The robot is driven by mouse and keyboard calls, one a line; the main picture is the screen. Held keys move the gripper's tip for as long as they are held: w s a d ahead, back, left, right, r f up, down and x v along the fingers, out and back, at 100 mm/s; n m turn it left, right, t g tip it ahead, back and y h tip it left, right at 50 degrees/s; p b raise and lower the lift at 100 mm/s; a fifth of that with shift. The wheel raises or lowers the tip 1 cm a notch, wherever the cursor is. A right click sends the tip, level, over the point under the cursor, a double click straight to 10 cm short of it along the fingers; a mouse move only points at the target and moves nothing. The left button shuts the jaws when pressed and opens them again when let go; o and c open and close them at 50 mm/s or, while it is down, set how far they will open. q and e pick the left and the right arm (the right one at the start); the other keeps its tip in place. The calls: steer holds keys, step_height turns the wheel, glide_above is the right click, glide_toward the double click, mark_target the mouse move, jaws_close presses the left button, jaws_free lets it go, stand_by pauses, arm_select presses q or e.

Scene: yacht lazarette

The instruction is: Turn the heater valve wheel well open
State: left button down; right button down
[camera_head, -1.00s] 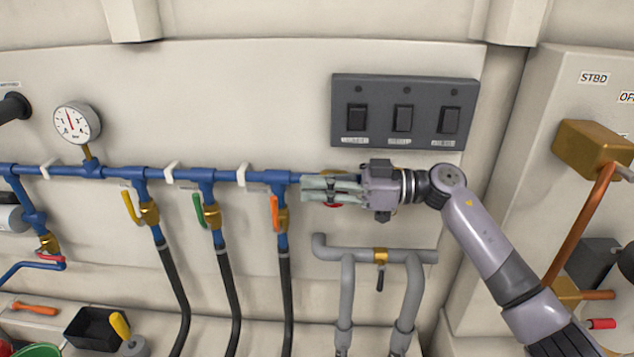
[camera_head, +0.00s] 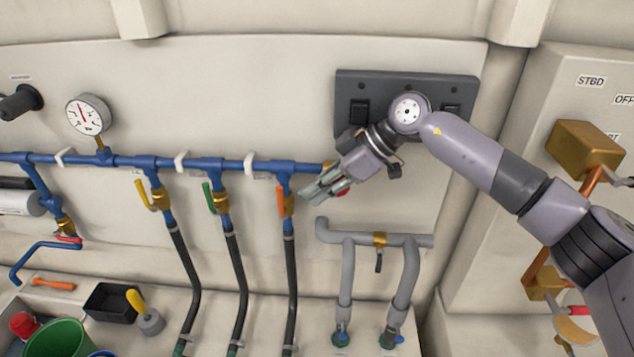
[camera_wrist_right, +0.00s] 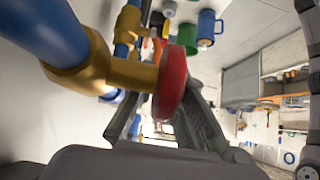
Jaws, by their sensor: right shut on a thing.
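The heater valve wheel is a red round handwheel on a brass valve body at the right end of the blue pipe. In the head view only a sliver of the red wheel (camera_head: 342,193) shows beside my fingers, with a bit of brass (camera_head: 328,166) above. In the right wrist view the red wheel (camera_wrist_right: 171,82) is seen edge-on, on its brass valve body (camera_wrist_right: 110,72). My right gripper (camera_head: 322,190) is shut on the wheel, its fingers (camera_wrist_right: 165,108) on either side of the rim and pointing down-left in the head view. My left gripper is out of view.
A dark switch panel (camera_head: 440,82) sits above, partly behind my right wrist. An orange lever valve (camera_head: 282,202) is close left of my fingertips. Grey pipes (camera_head: 400,241) with a small black lever are below. A round gauge (camera_head: 88,115) is at the left.

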steer(key=shift+d+f+h, duration=0.1)
steer(key=shift+f+h, duration=0.15)
steer(key=shift+h, duration=1.05)
steer(key=c, duration=1.6)
jaws_free()
steer(key=shift+f, duration=0.15)
